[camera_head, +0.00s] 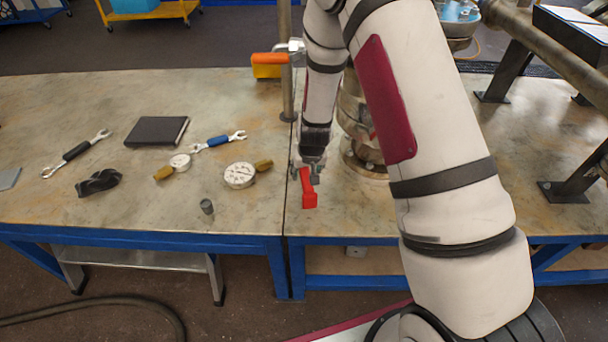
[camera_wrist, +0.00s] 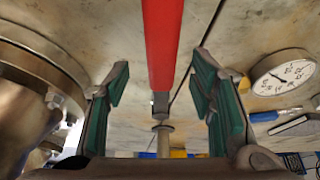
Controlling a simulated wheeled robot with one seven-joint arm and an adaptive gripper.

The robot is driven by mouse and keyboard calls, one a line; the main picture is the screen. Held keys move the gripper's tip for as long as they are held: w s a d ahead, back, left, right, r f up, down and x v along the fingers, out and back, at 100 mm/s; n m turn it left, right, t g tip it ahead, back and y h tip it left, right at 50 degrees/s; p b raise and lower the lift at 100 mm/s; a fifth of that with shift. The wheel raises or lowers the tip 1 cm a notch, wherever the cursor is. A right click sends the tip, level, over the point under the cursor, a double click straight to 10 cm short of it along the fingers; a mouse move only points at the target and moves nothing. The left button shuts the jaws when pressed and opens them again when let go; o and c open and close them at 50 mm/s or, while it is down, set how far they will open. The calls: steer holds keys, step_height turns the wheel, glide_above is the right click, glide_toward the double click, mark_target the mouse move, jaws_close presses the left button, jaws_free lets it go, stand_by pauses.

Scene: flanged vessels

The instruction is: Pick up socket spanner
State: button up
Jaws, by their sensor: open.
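A red-handled tool with a grey metal end, which appears to be the socket spanner (camera_head: 309,192), is at the bench near the seam between two tabletops. In the wrist view its red handle (camera_wrist: 163,40) runs down from the top edge to a short grey metal piece. My gripper (camera_head: 307,175) is over the tool's far end in the head view. In the wrist view my gripper (camera_wrist: 161,75) is open, with one green-padded finger on each side of the tool and visible gaps to both. Part of the tool is hidden by the gripper in the head view.
A metal flanged vessel (camera_head: 362,150) stands close to the right of my gripper. A vertical post (camera_head: 287,90) stands behind it at the left. Gauges (camera_head: 239,175), a small grey cylinder (camera_head: 207,206), wrenches (camera_head: 77,150) and a black notebook (camera_head: 157,131) lie on the left tabletop.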

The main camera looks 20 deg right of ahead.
mark_target(305, 171)
steer(key=shift+w+b+x, duration=0.2)
steer(key=shift+b+x, duration=0.05)
steer(key=shift+x, duration=1.1)
steer(key=shift+w+b+x, duration=0.2)
steer(key=shift+w+x, duration=0.05)
steer(key=shift+x, duration=1.1)
steer(key=shift+r, duration=0.2)
steer(key=shift+c, duration=0.2)
jaws_close()
